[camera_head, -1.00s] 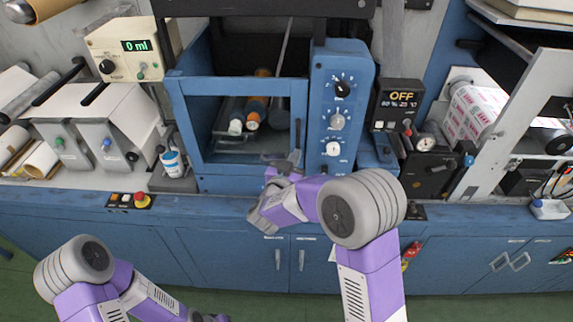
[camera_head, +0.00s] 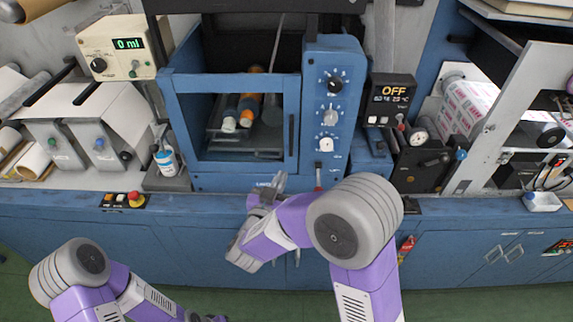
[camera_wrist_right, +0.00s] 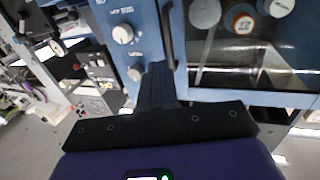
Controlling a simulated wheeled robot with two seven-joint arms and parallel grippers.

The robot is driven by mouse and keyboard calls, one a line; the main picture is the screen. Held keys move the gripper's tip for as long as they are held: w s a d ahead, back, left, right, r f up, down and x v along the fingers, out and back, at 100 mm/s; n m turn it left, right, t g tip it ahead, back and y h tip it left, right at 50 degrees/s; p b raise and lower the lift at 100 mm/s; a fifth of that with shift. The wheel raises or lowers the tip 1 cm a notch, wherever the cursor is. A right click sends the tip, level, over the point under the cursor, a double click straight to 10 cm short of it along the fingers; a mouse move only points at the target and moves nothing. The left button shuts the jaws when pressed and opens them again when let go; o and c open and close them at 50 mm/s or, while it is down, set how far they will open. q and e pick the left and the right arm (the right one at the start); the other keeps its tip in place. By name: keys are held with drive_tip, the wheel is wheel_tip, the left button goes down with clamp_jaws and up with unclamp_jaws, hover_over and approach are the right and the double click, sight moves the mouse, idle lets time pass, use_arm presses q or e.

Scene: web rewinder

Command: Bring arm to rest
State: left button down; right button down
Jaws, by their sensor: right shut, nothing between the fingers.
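My right arm reaches in from the lower right in the head view. Its gripper (camera_head: 268,188) is shut and empty at the front edge of the counter, below the blue cabinet (camera_head: 180,130). In the right wrist view the shut fingers (camera_wrist_right: 158,85) point toward the cabinet's knob panel and dark door handle; I cannot tell the exact gap. My left arm (camera_head: 80,268) hangs low at the bottom left, over the floor. Its gripper (camera_head: 208,318) is only partly in view at the bottom edge, so its jaws cannot be read.
A dispenser reading "0 ml" (camera_head: 118,48) stands left, a controller reading "OFF" (camera_head: 391,98) right. A red button (camera_head: 134,197) sits on the counter edge. Open floor lies in front.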

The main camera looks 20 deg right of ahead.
wheel_tip(320, 180, down, 21)
drive_tip(key=s+a+n+g+y, duration=0.1)
drive_tip(key=s+n+g+y, duration=0.2)
drive_tip(key=y, duration=0.5)
drive_tip(key=s+a+f+g+y, duration=0.1)
drive_tip(key=s+f+g+y, duration=0.2)
drive_tip(key=s+f+g, duration=0.2)
drive_tip(key=s+a+f+n+g+y, duration=0.1)
drive_tip(key=s+f+g+y, duration=0.2)
drive_tip(key=s+f+g, duration=0.3)
drive_tip(key=s+f, duration=0.5)
drive_tip(key=s, duration=0.3)
drive_tip(key=shift+s+a+f+b, duration=0.2)
drive_tip(key=shift+a+f+b, duration=0.1)
drive_tip(key=shift+a+f, duration=0.1)
